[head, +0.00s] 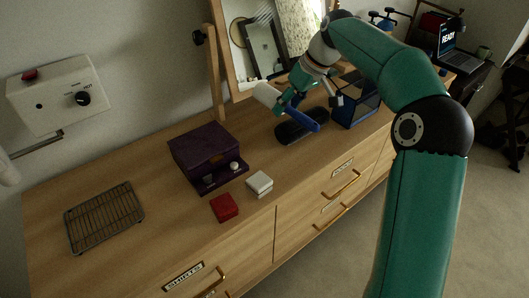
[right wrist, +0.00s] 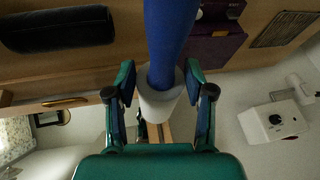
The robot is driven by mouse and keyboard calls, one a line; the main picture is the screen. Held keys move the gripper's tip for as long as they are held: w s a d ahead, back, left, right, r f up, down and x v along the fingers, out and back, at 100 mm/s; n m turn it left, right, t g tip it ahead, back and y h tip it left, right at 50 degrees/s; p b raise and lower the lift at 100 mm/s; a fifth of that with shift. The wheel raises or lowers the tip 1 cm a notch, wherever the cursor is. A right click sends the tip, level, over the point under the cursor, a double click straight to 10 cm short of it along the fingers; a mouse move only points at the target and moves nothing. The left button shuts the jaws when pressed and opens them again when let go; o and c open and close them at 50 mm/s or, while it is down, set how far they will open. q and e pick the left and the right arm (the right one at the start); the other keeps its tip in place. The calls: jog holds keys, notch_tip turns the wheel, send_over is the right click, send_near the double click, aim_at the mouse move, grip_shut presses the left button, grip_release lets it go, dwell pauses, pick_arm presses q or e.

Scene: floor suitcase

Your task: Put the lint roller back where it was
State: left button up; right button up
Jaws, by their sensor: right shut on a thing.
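The lint roller has a blue handle (head: 304,119) and a white roll (head: 267,94). My right gripper (head: 284,103) is shut on it near where the roll meets the handle, in front of the mirror. In the right wrist view the white roll (right wrist: 160,100) sits between the fingers of my right gripper (right wrist: 160,80), and the blue handle (right wrist: 168,40) runs to the top edge. The roller looks held above the wooden dresser (head: 150,235); the exact gap is hard to tell. My left gripper is not in view.
A dark rounded long object (head: 290,132) lies below the handle. A blue-sided box (head: 365,108) stands right of it. A purple box (head: 205,155), a white box (head: 259,183), a red box (head: 224,207) and a wire rack (head: 104,216) stand left. The mirror (head: 262,45) rises behind.

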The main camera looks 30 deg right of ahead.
aim_at(277, 165)
notch_tip(277, 165, down, 20)
jog(key=shift+a+r, duration=0.1)
jog(key=shift+r, duration=0.15)
dwell(0.3)
jog(key=shift+f, duration=0.1)
jog(key=o, duration=1.2)
jog(key=b+v, duration=0.1)
jog(key=v, duration=1.1)
jog(key=shift+w, duration=0.1)
